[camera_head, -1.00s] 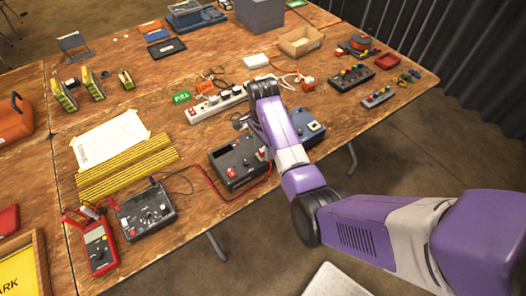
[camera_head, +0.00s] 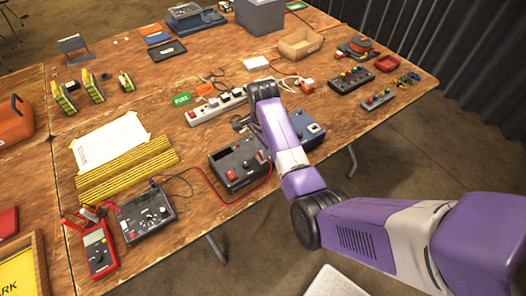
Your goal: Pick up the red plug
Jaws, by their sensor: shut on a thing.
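My gripper (camera_head: 243,124) is a small dark shape below the wrist, between the power strip and the black charger box. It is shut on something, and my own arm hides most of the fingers. A small red piece, which looks like the red plug (camera_head: 261,156), shows at the right side of the black charger box (camera_head: 238,165), close under my arm. I cannot see clearly how the fingers meet it or whether it is clear of the box.
A white power strip (camera_head: 205,112) lies behind my gripper. A blue box (camera_head: 308,130) stands right of my arm. An orange-red connector (camera_head: 307,86) on a white cord lies further back. A red meter (camera_head: 98,248) and a black instrument (camera_head: 146,213) stand at the front left.

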